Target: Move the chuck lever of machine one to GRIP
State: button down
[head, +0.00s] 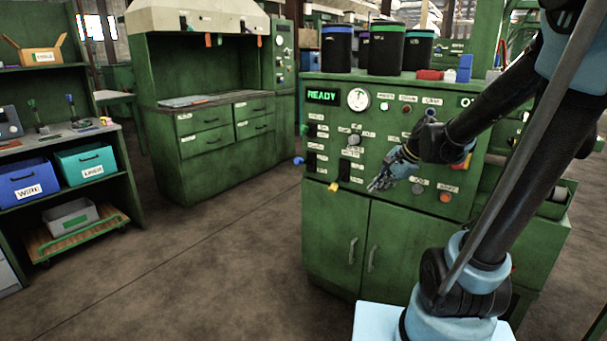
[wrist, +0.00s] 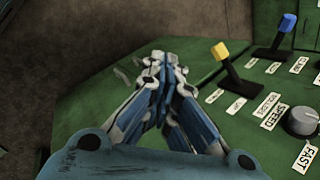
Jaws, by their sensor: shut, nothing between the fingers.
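Machine one appears to be the green cabinet with the READY display (head: 323,96). Two levers stick out of the left part of its panel: one with a yellow tip (head: 333,187) and one with a blue tip (head: 298,161). In the wrist view the yellow-tipped lever (wrist: 220,52) stands just right of my gripper, and the blue-tipped lever (wrist: 287,23) is farther right.
A grey speed knob (wrist: 302,121) sits at the right in the wrist view. An orange button (head: 445,197) is low on the panel. Several dark canisters (head: 386,50) stand on the cabinet top. Cabinet doors with handles (head: 352,250) lie below. The floor (head: 200,270) to the left is clear.

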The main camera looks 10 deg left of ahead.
aim_at(304, 162)
jog(key=w+a+f+m+y, duration=0.1)
jog(key=w+a+m+y, duration=0.2)
jog(key=w+a+m, duration=0.6)
jog(key=w+a+f+m+y, duration=0.1)
jog(key=w+a+f+m, duration=0.15)
jog(key=a, duration=0.45)
jog(key=w+a+f+m+y, duration=0.1)
jog(key=w+a+f, duration=0.3)
jog(key=a, duration=0.3)
jog(key=w+a+f+m+y, duration=0.1)
jog(key=w+a+f, duration=0.25)
jog(key=a, duration=0.35)
jog(key=shift+w+d+r, duration=0.1)
jog(key=shift+w+r, duration=0.15)
jog(key=shift+r, duration=0.55)
jog(key=shift+w+r, duration=0.3)
jog(key=shift+r, duration=0.45)
jog(key=shift+w+d+r, duration=0.1)
jog(key=shift+w+r, duration=0.15)
jog(key=shift+r, duration=0.55)
jog(key=shift+r, duration=0.65)
